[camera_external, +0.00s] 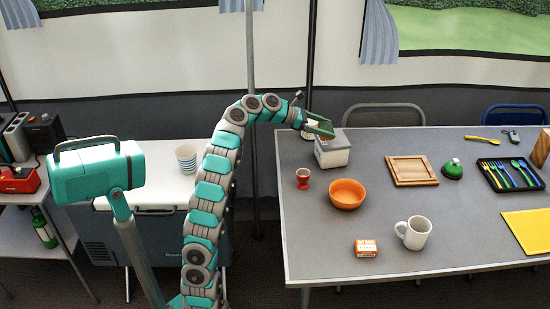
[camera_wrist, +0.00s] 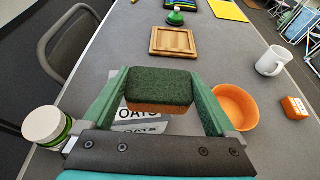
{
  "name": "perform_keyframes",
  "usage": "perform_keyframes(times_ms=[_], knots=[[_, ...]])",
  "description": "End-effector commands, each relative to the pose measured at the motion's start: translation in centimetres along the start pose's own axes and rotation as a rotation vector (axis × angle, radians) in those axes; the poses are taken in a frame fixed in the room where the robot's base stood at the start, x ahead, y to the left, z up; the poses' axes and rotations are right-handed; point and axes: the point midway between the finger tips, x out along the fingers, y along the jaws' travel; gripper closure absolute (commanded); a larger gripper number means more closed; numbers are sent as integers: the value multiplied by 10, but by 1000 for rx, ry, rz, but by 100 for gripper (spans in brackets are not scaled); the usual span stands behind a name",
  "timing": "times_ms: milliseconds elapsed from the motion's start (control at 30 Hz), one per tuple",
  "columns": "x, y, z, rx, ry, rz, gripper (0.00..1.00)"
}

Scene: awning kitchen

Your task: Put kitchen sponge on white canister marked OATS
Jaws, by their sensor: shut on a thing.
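My gripper (camera_wrist: 160,88) is shut on the kitchen sponge (camera_wrist: 160,84), which has a dark green top and an orange underside. In the wrist view the sponge lies level between the two green fingers. In the external view my gripper (camera_external: 319,127) is over the white canister (camera_external: 333,155) at the table's far left corner. The canister's OATS label (camera_wrist: 138,114) shows just beneath the sponge in the wrist view; the sponge and fingers hide much of the canister. I cannot tell whether the sponge touches its top.
A round white-topped jar (camera_wrist: 46,125) stands close to my gripper's left side in the wrist view. A red egg cup (camera_external: 303,178) and an orange bowl (camera_external: 347,194) stand in front of the canister. A wooden board (camera_external: 412,170) lies to its right.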

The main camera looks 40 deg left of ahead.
Motion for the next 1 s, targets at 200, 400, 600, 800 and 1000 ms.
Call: perform_keyframes(times_ms=[200,400,600,800,1000], knots=[[22,22,7,2,0,-4,59],[30,31,8,0,2,-2,59],[36,36,8,-1,1,-2,59],[41,34,-7,-1,-2,0,59],[47,34,-22,0,0,-1,59]])
